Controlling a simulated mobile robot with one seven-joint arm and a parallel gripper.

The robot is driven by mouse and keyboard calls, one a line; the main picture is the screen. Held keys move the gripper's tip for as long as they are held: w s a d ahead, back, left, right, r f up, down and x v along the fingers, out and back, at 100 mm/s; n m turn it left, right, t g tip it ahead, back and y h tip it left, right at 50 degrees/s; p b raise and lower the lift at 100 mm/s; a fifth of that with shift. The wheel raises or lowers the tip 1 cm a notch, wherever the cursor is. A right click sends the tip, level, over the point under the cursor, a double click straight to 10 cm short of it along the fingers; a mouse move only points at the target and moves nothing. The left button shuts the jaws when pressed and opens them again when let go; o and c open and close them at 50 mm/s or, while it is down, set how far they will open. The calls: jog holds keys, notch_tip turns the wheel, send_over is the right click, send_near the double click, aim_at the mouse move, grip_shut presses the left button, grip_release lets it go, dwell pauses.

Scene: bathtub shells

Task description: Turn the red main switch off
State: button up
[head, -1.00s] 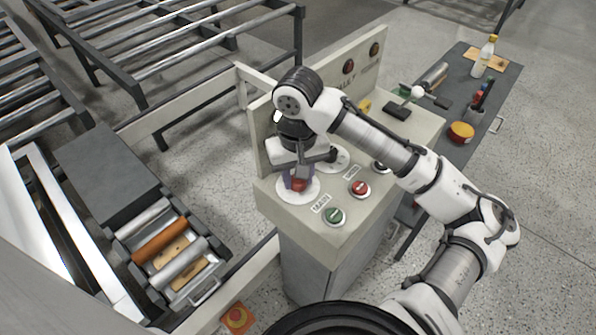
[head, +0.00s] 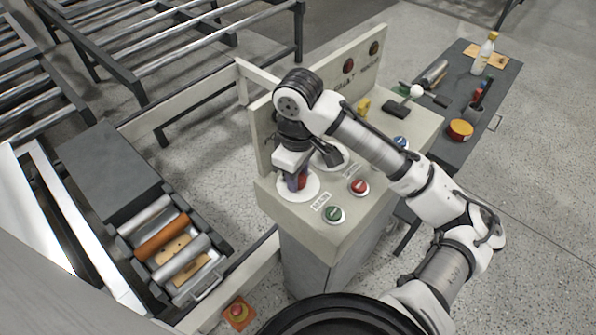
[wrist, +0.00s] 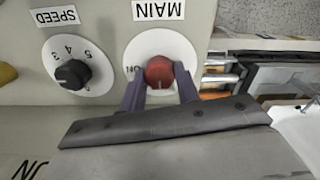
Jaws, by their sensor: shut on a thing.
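The red main switch (wrist: 159,72) is a round knob on a white disc (wrist: 185,48) under the MAIN label (wrist: 158,10), seen upside down in the wrist view. My gripper (wrist: 160,90) is shut on the knob, with one purple finger on each side. Letters reading ON show at the disc's left. A small pale mark shows on the knob's lower part. In the head view the red switch (head: 302,181) is partly hidden by my gripper (head: 296,183), which points down at the console's near left corner.
The SPEED dial (wrist: 72,74) sits beside the switch. The console top (head: 352,218) also carries a green button (head: 333,214), a red button (head: 359,187) and a blue button (head: 401,142). A back panel (head: 345,85) rises behind. A dark side table (head: 490,125) stands at right.

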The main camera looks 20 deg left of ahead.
jog(key=shift+r, duration=0.1)
dwell(0.5)
jog(key=o, duration=1)
notch_tip(320, 180, up, 14)
jog(key=shift+f+b, duration=0.1)
jog(key=shift+b, duration=0.4)
